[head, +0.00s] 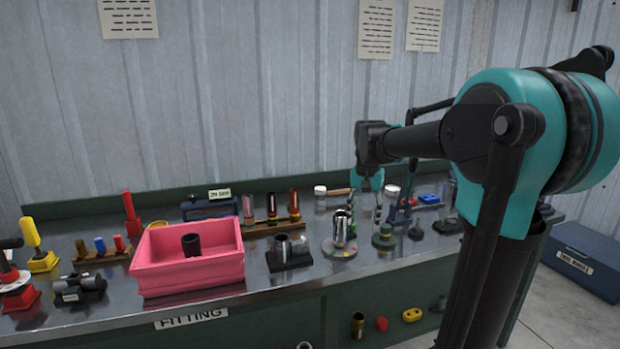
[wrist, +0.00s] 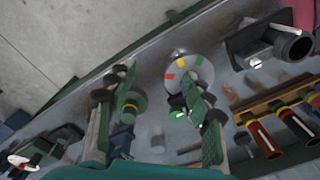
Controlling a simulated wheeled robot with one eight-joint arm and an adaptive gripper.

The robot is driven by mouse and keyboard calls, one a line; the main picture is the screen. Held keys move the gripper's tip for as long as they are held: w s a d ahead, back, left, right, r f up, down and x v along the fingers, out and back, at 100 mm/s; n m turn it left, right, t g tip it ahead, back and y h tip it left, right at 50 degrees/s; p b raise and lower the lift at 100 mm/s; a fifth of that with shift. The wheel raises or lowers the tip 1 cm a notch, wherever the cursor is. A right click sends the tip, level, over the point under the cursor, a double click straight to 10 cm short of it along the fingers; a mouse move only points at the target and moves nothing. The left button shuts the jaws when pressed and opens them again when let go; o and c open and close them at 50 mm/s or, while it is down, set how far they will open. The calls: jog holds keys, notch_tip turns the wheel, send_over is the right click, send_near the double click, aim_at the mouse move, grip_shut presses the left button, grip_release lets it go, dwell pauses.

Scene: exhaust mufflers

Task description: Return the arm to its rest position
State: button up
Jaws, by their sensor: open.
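My arm (head: 430,140) reaches from the right over the workbench, bent at its elbow. My gripper (head: 365,208) points down above the bench, near the round stand with the chrome cylinder (head: 340,228). In the wrist view my gripper (wrist: 160,95) shows two green fingers spread apart with nothing held between them. The round grey disc (wrist: 203,68) with red, yellow and green marks lies beyond the fingertips in that view. How high the fingertips are above the bench is hard to tell.
A pink bin (head: 190,278) holding a dark cylinder (head: 191,245) stands left of centre. A black holder with a metal tube (head: 288,252) and a rack of coloured tubes (head: 272,228) stand between. Small stands crowd the bench right of my gripper. A blue box (head: 585,262) sits on the floor.

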jog(key=s+d+f+n+t, duration=0.1)
jog(key=s+f+n+t, duration=0.1)
jog(key=s+f, duration=0.8)
jog(key=s+d+f+n+t, duration=0.1)
jog(key=s+d+f+n, duration=0.1)
jog(key=s+f, duration=0.8)
jog(key=shift+s+d+f+n+t, duration=0.3)
jog(key=shift+f+n+t, duration=0.1)
jog(key=shift+n, duration=0.1)
jog(key=shift+r, duration=0.1)
dwell(0.8)
